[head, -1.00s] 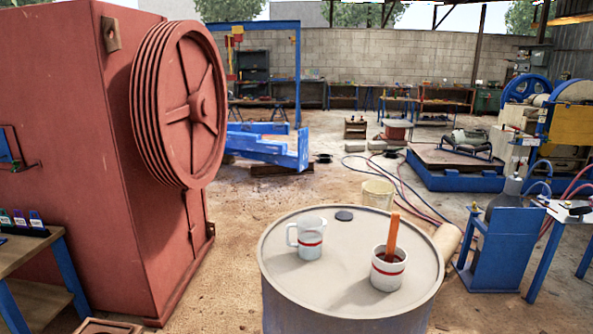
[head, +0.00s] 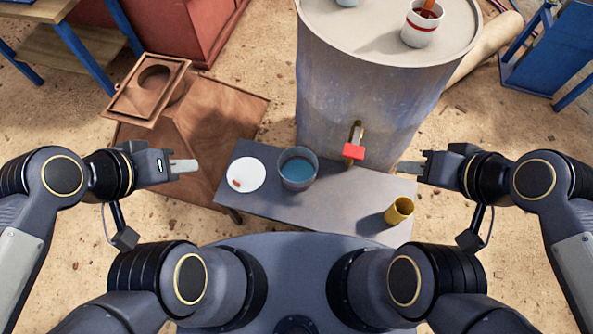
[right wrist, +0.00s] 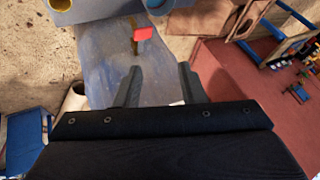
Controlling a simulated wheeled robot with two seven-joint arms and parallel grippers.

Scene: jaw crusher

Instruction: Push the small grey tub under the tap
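The small grey tub (head: 297,172) stands upright on a low grey bench (head: 290,207) in the head view. Its inside looks blue; I cannot tell whether that is liquid. The tap (head: 354,145), with a red handle, sticks out of the drum's side, to the right of the tub. The tub is apart from the spot below it. My left gripper (head: 184,166) is left of the bench, clear of the tub; its finger gap is not clear. My right gripper (head: 412,168) is beyond the bench's right end; the right wrist view shows its fingers (right wrist: 160,88) apart and empty.
A white disc (head: 248,174) with a small reddish piece lies left of the tub. A yellow cup (head: 399,210) stands at the bench's right end. The drum (head: 345,100) rises behind the bench. A brown wooden frame (head: 148,92) stands at left.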

